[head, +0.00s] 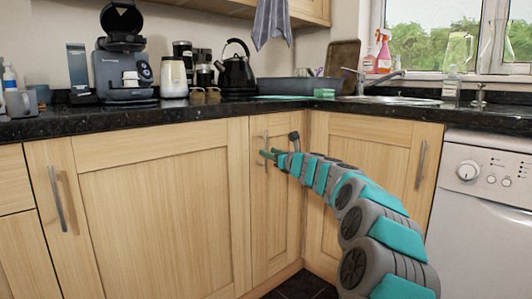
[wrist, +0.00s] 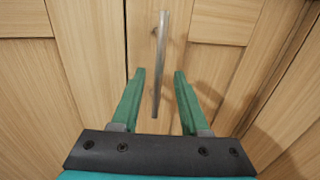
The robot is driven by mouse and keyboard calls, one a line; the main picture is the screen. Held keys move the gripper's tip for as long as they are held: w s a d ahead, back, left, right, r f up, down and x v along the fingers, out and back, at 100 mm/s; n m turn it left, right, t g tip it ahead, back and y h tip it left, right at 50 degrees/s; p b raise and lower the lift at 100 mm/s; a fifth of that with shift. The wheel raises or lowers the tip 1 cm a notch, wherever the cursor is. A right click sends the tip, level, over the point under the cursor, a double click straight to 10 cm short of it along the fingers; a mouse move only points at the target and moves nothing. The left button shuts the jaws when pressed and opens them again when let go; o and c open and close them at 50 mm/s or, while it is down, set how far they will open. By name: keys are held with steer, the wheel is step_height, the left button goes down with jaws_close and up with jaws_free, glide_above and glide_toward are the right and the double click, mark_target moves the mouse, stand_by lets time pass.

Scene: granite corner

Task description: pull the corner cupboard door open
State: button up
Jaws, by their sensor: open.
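The corner cupboard door (head: 277,235) is a narrow pale wood door in the corner under the black worktop, and it looks shut. My gripper (head: 268,156) is in front of its upper part, with my arm reaching in from the lower right. In the wrist view, my gripper (wrist: 159,74) is open, with one green finger on each side of the upright metal bar handle (wrist: 160,50). The handle appears between the fingertips, slightly tilted in the picture, and neither finger visibly touches it. In the head view the handle is largely hidden by my gripper.
A wide cupboard door (head: 165,215) with a bar handle is to the left. Another cupboard door (head: 375,160) is to the right, beside a white washing machine (head: 480,220). The black worktop (head: 200,108) overhangs the doors and carries a coffee machine, kettle and sink.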

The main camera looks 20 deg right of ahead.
steer(key=x, duration=0.3)
steer(key=shift+s, duration=0.1)
steer(key=shift+c, duration=0.4)
jaws_close()
stand_by(1.1)
